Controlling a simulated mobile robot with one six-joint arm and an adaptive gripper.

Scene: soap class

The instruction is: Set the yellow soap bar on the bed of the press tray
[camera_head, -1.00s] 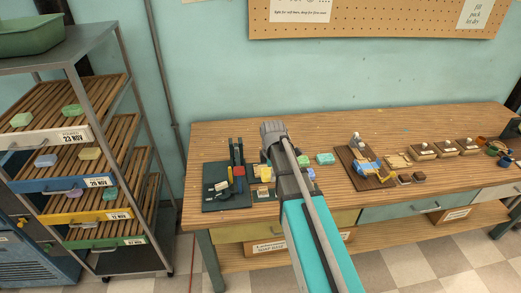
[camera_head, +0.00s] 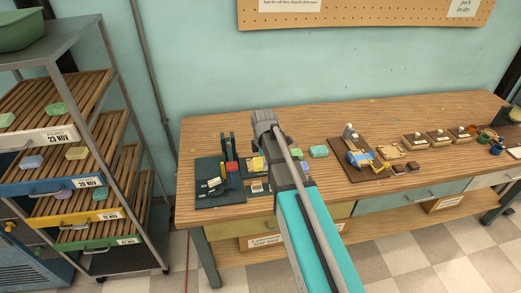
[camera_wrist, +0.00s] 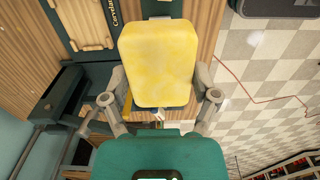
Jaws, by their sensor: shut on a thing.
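The yellow soap bar (camera_wrist: 158,62) fills the middle of the wrist view, between the two grey fingers of my gripper (camera_wrist: 160,88). My gripper is shut on it. In the head view a yellow piece that looks like this bar (camera_head: 256,164) shows just left of my arm, which hides most of my gripper. The press (camera_head: 219,190) has a dark green base, dark uprights and red and yellow parts, and stands at the left end of the bench, left of the bar. Dark green parts also show beside and behind the bar in the wrist view (camera_wrist: 62,100). I cannot tell which surface is the bed.
Green bars (camera_head: 319,151) lie right of my arm on the wooden bench (camera_head: 300,124). Farther right stand a brown board (camera_head: 343,160) with a blue item and several small blocks. A rack (camera_head: 60,187) with slatted trays stands at the left. Checkered floor lies in front.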

